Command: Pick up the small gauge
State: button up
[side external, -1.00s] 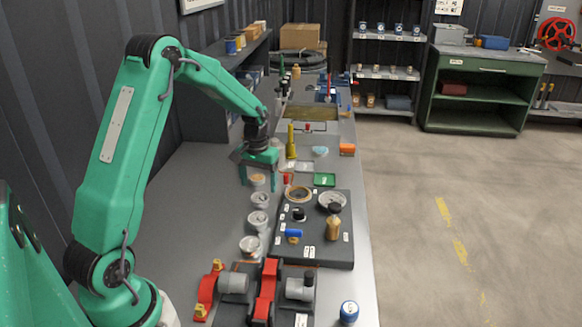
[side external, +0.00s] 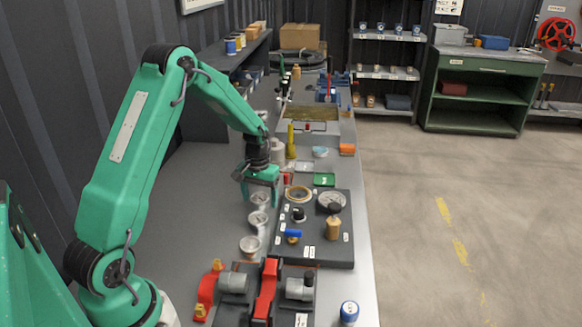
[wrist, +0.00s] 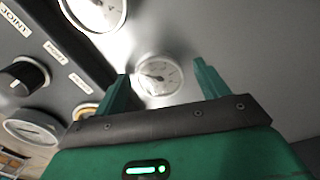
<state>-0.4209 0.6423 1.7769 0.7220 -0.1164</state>
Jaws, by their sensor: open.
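Several round white-faced gauges stand in a row on the grey bench, left of the dark panel. In the wrist view, a small gauge (wrist: 159,78) with a light rim shows beyond my gripper (wrist: 160,74), framed between the two green fingers. A larger-looking gauge (wrist: 97,10) is cut off by the top edge. In the side view my gripper (side external: 262,199) is open over the row, fingers pointing down, with a gauge (side external: 259,198) at its fingertips. Two more gauges stand nearer the camera, one (side external: 258,222) and another (side external: 250,245). I cannot tell whether the fingers touch anything.
The dark panel (side external: 318,258) with knobs, a blue-handled valve (side external: 293,234), a brass fitting (side external: 333,228) and a dial (side external: 331,201) lies right of my gripper. Red-and-grey pump parts (side external: 266,290) stand nearer the camera. The bench left of the row is clear.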

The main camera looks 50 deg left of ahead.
aim_at(260, 198)
jog(key=shift+c, duration=0.2)
jog(key=c, duration=1.1)
jog(key=shift+r, duration=0.1)
jog(key=shift+r, duration=0.45)
notch_tip(260, 198, up, 3)
jog(key=shift+r, duration=0.15)
jog(key=d+r, duration=0.2)
jog(key=d, duration=0.2)
jog(key=s+d+r, duration=0.1)
jog(key=d+r, duration=0.1)
jog(key=d, duration=0.1)
jog(key=d+r, duration=0.2)
jog(key=d, duration=0.2)
jog(key=shift+s+d+r, duration=0.2)
jog(key=shift+d+r, duration=0.15)
jog(key=d+r+m, duration=0.2)
jog(key=s+d+r+m, duration=0.1)
jog(key=d+r+m, duration=0.1)
jog(key=d+r, duration=0.1)
jog(key=d+r+m, duration=0.2)
jog(key=shift+s+d+r, duration=0.2)
jog(key=shift+d+r, duration=0.1)
jog(key=shift+d, duration=0.05)
